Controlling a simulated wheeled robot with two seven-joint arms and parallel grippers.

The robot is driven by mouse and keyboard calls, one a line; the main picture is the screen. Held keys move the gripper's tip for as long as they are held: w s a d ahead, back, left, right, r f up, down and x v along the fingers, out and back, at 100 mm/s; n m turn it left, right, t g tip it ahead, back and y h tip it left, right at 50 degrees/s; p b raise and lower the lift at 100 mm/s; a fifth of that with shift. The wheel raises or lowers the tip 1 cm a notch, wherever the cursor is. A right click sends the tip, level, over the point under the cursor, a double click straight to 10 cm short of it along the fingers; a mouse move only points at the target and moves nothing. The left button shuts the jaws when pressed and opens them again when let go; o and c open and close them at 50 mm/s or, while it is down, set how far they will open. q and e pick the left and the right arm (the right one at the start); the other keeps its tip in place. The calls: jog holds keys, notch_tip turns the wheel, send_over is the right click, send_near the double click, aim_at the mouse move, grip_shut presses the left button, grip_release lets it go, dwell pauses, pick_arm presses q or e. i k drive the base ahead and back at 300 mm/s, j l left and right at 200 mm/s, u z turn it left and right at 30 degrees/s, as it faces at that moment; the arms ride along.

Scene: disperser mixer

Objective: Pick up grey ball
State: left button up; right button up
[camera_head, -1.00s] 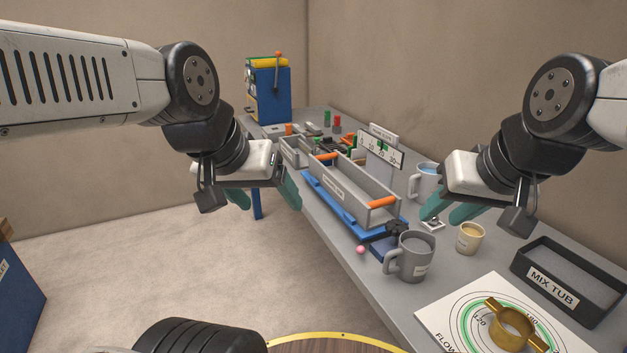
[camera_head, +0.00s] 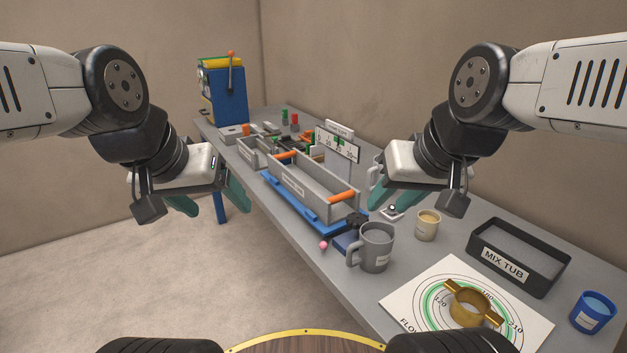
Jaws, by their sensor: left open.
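I cannot make out a grey ball for certain. A small pink ball (camera_head: 323,245) is at the bench's near edge, left of a grey mug (camera_head: 376,247). A tiny dark rounded thing (camera_head: 392,208) sits on a small pale plate, partly behind my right gripper, too small to identify. My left gripper (camera_head: 201,204) is open and empty, left of the bench and over the floor. My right gripper (camera_head: 393,198) hangs above the bench, behind the grey mug, its fingers apart with nothing seen between them.
A grey tray with orange handles (camera_head: 310,190) stands on a blue base. A blue machine (camera_head: 226,95) stands far back.

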aim_at(391, 209)
jog(key=i+j+z, duration=0.65)
jog(key=j, duration=0.25)
jog(key=i+j+z, duration=0.45)
jog(key=j, duration=0.3)
jog(key=k, duration=0.1)
